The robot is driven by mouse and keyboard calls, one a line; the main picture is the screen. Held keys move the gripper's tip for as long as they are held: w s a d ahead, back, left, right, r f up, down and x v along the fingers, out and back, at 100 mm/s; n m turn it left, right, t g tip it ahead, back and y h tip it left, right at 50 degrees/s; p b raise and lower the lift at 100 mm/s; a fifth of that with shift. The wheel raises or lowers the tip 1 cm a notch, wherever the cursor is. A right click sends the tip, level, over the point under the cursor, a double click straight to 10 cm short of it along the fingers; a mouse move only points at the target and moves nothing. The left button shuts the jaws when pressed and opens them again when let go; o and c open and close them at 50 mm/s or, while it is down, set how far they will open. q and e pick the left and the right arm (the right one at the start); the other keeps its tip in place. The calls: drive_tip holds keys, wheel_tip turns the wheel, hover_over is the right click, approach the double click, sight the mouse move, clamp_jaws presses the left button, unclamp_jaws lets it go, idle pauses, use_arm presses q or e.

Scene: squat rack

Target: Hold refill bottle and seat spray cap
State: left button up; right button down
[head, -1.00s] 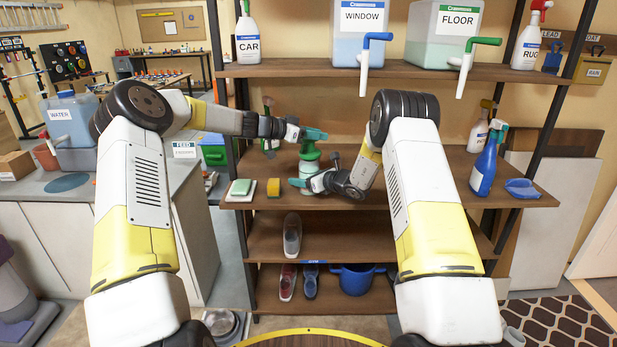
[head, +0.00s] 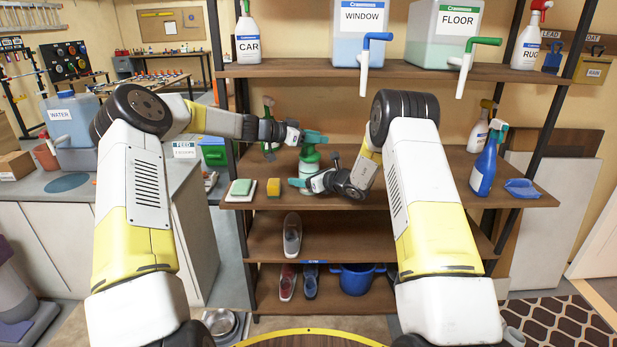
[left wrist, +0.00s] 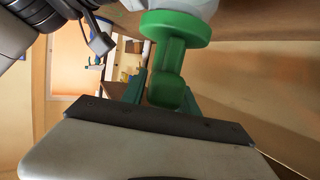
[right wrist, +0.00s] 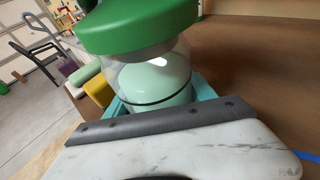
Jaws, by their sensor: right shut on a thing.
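The clear refill bottle (right wrist: 150,85) holds pale green liquid and stands upright on the middle shelf board. My right gripper (head: 303,183) is shut around its lower part. The green spray cap (head: 313,138) is at the bottle's top; its wide collar (right wrist: 140,27) hides the neck in the right wrist view, so I cannot tell how tightly it sits. In the left wrist view the cap's green head (left wrist: 168,75) lies between the teal fingers of my left gripper (left wrist: 165,95). Those fingers look slightly apart from it, so the gripper appears open around the cap.
A green soap bar on a tray (head: 240,188) and a yellow sponge (head: 273,187) lie left of the bottle. A blue spray bottle (head: 485,165) and blue cloth (head: 522,188) are at the right. Tapped containers (head: 364,30) stand on the shelf above. Another green spray bottle (head: 268,125) stands behind my left gripper.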

use_arm(q)
drive_tip(key=shift+o, duration=1.3)
drive_tip(key=shift+a, duration=0.1)
drive_tip(key=v, duration=1.1)
drive_tip(key=shift+s+a, duration=0.2)
drive_tip(key=shift+a, duration=0.15)
drive_tip(key=shift+r, duration=0.1)
use_arm(e)
unclamp_jaws()
